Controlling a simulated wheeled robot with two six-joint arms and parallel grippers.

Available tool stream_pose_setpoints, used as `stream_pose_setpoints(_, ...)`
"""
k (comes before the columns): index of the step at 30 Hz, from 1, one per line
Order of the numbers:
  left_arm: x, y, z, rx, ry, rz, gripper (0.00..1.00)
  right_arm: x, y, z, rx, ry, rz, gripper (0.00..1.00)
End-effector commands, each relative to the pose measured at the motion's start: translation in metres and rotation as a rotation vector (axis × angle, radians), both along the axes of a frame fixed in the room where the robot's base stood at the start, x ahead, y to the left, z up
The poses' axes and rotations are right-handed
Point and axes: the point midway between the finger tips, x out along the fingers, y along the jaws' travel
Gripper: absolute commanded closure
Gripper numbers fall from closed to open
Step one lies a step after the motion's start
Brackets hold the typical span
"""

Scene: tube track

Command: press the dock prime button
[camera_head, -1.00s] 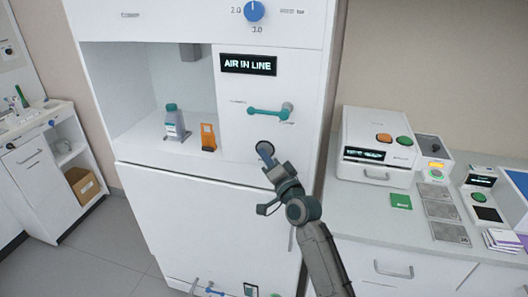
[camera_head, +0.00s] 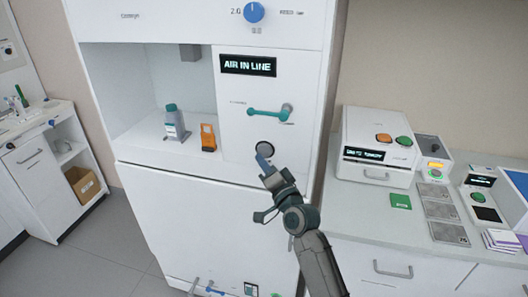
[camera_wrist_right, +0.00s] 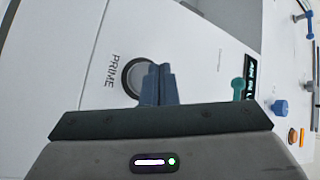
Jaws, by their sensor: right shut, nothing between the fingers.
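The prime button (camera_head: 265,149) is a round grey button with a dark rim on the white front panel of the dock, below a teal lever (camera_head: 268,112). In the right wrist view the button (camera_wrist_right: 131,73) sits beside the word PRIME, partly hidden by my fingers. My right gripper (camera_head: 264,163) is shut and empty, its blue-grey fingertips just below the button in the head view. In the right wrist view the closed fingers (camera_wrist_right: 158,85) overlap the button's right side; I cannot tell whether they touch it. A display (camera_head: 248,65) above reads AIR IN LINE. My left gripper is not in view.
A bottle with a grey-green cap (camera_head: 175,122) and an orange holder (camera_head: 208,137) stand in the open bay left of the panel. A blue knob (camera_head: 254,12) is above. A counter with a white box device (camera_head: 378,146) lies to the right.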

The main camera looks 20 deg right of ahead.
Motion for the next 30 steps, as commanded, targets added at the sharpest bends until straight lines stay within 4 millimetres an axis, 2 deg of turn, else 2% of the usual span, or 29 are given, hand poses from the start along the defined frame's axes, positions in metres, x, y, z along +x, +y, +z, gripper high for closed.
stream_pose_setpoints(12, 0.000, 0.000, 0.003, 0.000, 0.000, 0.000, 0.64, -0.033, 0.022, 0.000, 0.003, 0.001, 0.000, 1.00)
stream_pose_setpoints(30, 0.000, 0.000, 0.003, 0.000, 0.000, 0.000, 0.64, -0.035, 0.023, 0.000, 0.001, 0.001, 0.000, 1.00)
